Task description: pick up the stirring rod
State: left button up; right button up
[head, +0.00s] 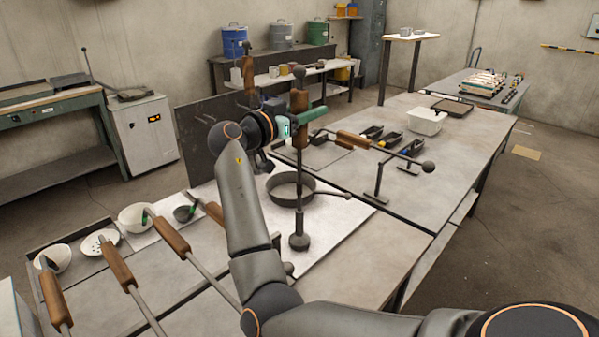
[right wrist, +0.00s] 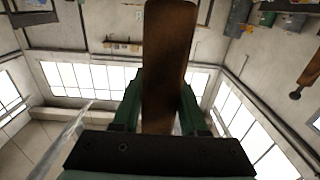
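The stirring rod, with a brown wooden handle (head: 299,106), hangs upright in the head view. Its thin metal shaft runs down to a dark knob (head: 299,241) low over the pale mat, and I cannot tell whether the knob touches it. My right gripper (head: 292,130) is shut on the wooden handle. In the right wrist view the green fingers press both sides of the handle (right wrist: 168,60). My left gripper is not in view.
A dark round pan (head: 291,187) stands just behind the shaft. A wooden-handled tool with a ball end (head: 428,167) lies level on a stand to the right. Bowls (head: 137,217) and several wooden-handled tools (head: 172,236) are at the left. Bare tabletop (head: 425,197) lies right.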

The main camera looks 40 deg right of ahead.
grip_shut()
dwell(0.8)
jog(key=shift+r, duration=0.15)
